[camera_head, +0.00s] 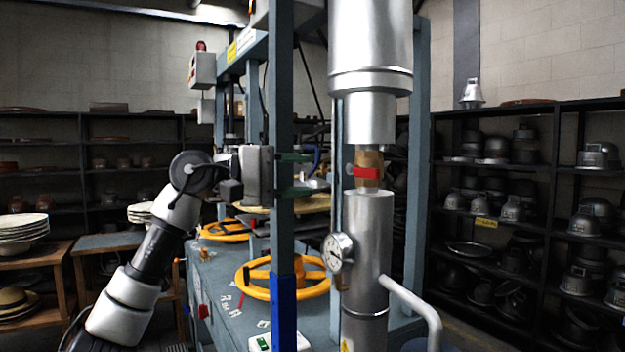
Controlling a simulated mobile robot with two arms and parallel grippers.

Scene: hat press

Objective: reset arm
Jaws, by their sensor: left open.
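My left arm (150,255) comes in from the lower left and reaches across to the hat press. My left gripper (305,175) is open, with its two greenish fingers one above the other, pointing right. A blue-grey upright post (282,90) of the press stands in front of part of the gripper and hides the roots of the fingers. I see nothing held between the fingers. A straw-coloured brim (312,204) shows just below the lower finger; I cannot tell whether they touch. My right gripper is not in view.
The press has a yellow handwheel (250,291), a steel cylinder (368,250), a pressure gauge (339,250) and a red valve handle (366,173) close right of the gripper. Shelves of metal moulds (515,208) stand right.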

